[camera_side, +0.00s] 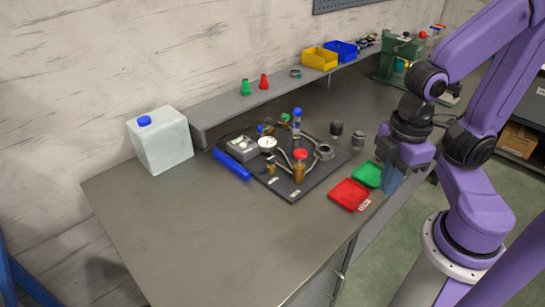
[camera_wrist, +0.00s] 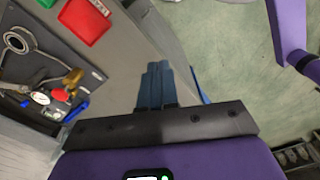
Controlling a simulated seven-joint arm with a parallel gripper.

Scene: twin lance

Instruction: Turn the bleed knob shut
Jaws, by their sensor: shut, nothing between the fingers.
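A black panel (camera_side: 290,189) lies on the grey bench and carries several fittings. Among them are a round white gauge (camera_side: 267,143), a brass fitting with a red cap (camera_side: 300,155), a blue-capped cylinder (camera_side: 297,123) and a small green knob (camera_side: 285,118). I cannot tell which of these is the bleed knob. The wrist view shows part of the panel (camera_wrist: 42,68) at left, with a brass fitting (camera_wrist: 72,80) on it. My gripper (camera_side: 388,190), with blue fingers, is shut and empty at the bench's front edge, right of the panel. Its closed fingers (camera_wrist: 160,68) point away from the panel fittings.
A red tray (camera_side: 350,194) and a green tray (camera_side: 367,174) lie between panel and gripper. Two dark knobs (camera_side: 336,130) (camera_side: 358,138) stand behind them. A white jug (camera_side: 160,140) and a blue bar (camera_side: 232,164) are at left. The bench front left is clear.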

